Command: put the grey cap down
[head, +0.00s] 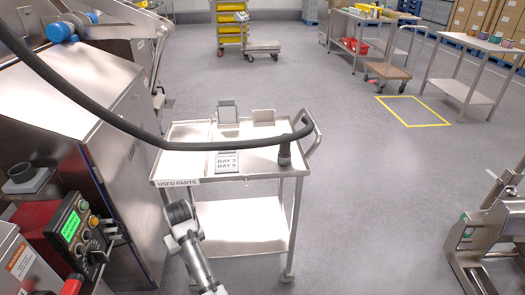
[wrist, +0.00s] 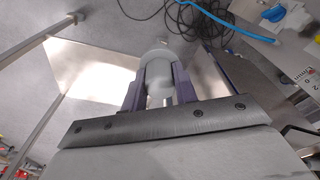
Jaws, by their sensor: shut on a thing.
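My gripper (wrist: 160,88) is shut on a light grey rounded piece, the grey cap (wrist: 160,62), held between its two purple fingers in the wrist view. In the head view my gripper (head: 179,213) is a dark shape at the front left of the white cart (head: 205,187), which is labelled USED PARTS. It appears lower than the cart's top edge, and I cannot tell the gap between them. The cap cannot be made out clearly in the head view.
A steel machine and control box (head: 75,232) crowd the left.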

